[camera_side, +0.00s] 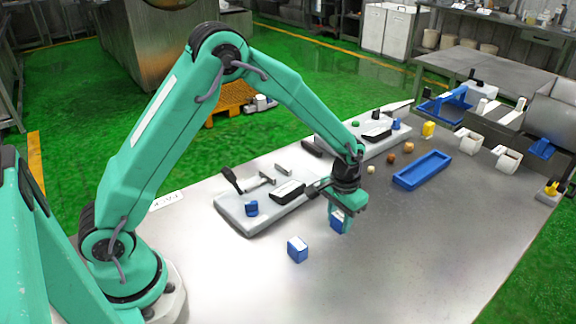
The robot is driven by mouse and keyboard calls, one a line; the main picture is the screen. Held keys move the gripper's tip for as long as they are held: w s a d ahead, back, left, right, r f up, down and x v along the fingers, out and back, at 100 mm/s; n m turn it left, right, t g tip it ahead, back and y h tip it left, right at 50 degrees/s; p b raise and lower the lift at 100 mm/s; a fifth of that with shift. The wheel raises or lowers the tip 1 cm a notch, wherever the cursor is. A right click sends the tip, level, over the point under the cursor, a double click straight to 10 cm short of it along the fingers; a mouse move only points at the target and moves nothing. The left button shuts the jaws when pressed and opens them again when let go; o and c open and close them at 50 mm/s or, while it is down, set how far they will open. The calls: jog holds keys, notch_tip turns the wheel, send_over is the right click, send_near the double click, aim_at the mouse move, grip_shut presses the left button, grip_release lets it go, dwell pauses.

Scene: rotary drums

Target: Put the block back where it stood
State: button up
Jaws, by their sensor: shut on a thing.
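My gripper (339,224) points down over the metal table, right of its middle. It is shut on a blue block (336,221), which shows between the fingers; the fingers and palm hide part of it. I cannot tell whether the held block touches the table. A second blue block with a pale top (297,250) stands on the table to the left of my gripper and nearer the camera, apart from it.
A grey board (235,213) with a black handle and a blue knob lies left of my gripper. Another board (368,145) lies behind. A blue tray (423,169) and small round items (391,159) are at the right back. The table's front right is clear.

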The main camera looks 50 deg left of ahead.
aim_at(340, 216)
jog(key=o, duration=1.1)
jog(key=shift+r, duration=0.15)
notch_tip(340, 216, up, 12)
dwell(0.5)
